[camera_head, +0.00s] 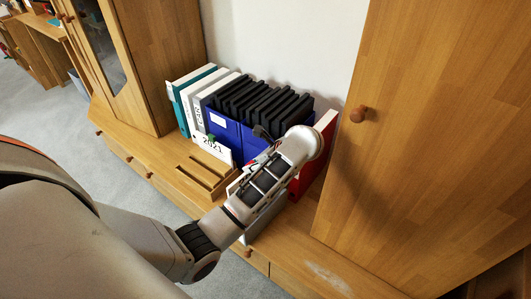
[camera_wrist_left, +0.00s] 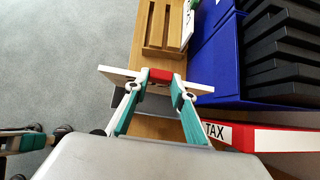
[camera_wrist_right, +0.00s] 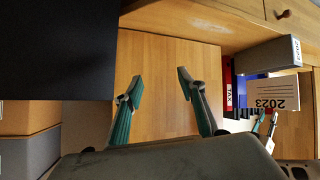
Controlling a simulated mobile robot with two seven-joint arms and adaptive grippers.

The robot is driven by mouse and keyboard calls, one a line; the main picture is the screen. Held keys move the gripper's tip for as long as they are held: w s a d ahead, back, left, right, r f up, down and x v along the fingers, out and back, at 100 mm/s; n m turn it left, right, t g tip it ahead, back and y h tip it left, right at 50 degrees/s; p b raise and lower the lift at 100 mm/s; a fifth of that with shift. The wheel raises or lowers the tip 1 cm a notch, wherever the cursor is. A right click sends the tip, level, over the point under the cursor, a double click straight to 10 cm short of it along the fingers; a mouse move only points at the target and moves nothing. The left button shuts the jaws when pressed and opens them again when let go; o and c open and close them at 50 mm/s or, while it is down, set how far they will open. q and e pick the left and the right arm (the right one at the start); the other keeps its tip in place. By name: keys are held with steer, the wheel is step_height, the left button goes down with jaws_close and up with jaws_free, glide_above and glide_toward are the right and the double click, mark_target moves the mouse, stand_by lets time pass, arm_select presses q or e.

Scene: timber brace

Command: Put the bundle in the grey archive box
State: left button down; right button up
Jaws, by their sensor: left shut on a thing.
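The bundle (camera_wrist_left: 112,73) is a white slab of paper with a red band. My left gripper (camera_wrist_left: 160,80) is shut on it at the band; the bundle also shows in the right wrist view (camera_wrist_right: 272,97), its face marked 2023. The grey archive box (camera_wrist_right: 268,57), with a 2023 label, stands close to the bundle on its lower side, since that view is upside down. In the head view my left arm mostly hides the box (camera_head: 268,217). I cannot tell whether the bundle touches it. My right gripper (camera_wrist_right: 155,90) is open and empty, off to the side, facing wood.
A red TAX binder (camera_wrist_left: 270,138) stands beside blue holders (camera_head: 222,133) with several black folders (camera_head: 262,103). White and teal binders (camera_head: 184,105) and a 2021 card (camera_head: 212,147) are left of them. A slotted wooden tray (camera_head: 207,180) lies on the ledge. A tall cabinet (camera_head: 430,130) bounds the right.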

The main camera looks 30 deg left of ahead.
steer(key=shift+s+a+f+b, duration=0.2)
steer(key=shift+a+b, duration=0.15)
steer(key=shift+b, duration=0.4)
stand_by(0.4)
steer(key=shift+s, duration=0.1)
steer(key=shift+s+d+f, duration=0.1)
steer(key=shift+s+f, duration=0.2)
steer(key=shift+f, duration=0.2)
steer(key=shift+f+g, duration=0.1)
steer(key=shift+g, duration=0.2)
stand_by(0.7)
